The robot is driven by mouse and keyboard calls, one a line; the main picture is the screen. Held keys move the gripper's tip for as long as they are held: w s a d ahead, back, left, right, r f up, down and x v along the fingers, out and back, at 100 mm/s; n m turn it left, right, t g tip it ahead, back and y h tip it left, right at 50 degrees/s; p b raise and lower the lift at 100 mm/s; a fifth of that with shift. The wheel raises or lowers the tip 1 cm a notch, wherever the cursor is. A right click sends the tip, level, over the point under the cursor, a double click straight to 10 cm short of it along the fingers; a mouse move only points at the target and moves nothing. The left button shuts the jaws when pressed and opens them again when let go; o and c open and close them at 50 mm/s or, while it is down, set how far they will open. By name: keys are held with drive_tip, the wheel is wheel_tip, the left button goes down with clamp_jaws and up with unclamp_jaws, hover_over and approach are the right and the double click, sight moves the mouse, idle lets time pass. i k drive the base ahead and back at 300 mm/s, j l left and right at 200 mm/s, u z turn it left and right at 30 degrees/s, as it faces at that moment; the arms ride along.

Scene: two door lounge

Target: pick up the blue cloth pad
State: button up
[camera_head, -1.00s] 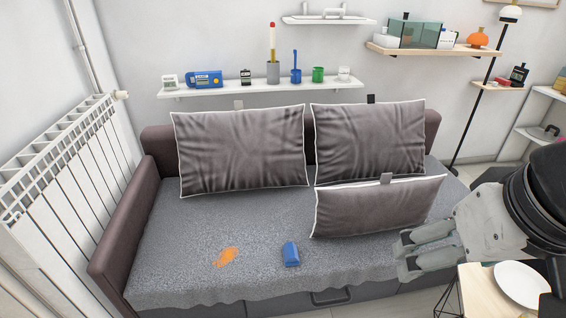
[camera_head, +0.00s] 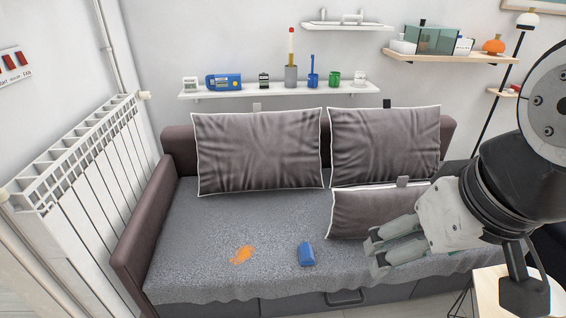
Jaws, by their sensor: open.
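The blue cloth pad (camera_head: 306,254) lies on the grey seat cover of the sofa (camera_head: 205,240), near its front edge and right of an orange stain (camera_head: 242,254). My gripper (camera_head: 372,254) is in the right half of the picture, to the right of the pad and apart from it. Its fingers point left toward the pad. It is open and holds nothing. My arm hides part of the right end of the sofa.
Two grey cushions (camera_head: 258,150) lean on the backrest, and a third cushion (camera_head: 355,212) sits in front, partly behind my gripper. A radiator (camera_head: 85,170) stands at left. A small table (camera_head: 487,290) is at lower right. The seat around the pad is clear.

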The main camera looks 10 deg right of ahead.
sight(305, 252)
drive_tip(key=i+j+z, duration=0.3)
drive_tip(key=j, duration=0.5)
drive_tip(key=j+z, duration=0.3)
drive_tip(key=j, duration=0.45)
drive_tip(key=i+j+z, duration=0.1)
drive_tip(key=j+z, duration=0.25)
drive_tip(key=j, duration=0.5)
drive_tip(key=i+j+z, duration=0.1)
drive_tip(key=j, duration=0.4)
drive_tip(key=i+j, duration=0.1)
drive_tip(key=j, duration=0.4)
drive_tip(key=i+z, duration=0.05)
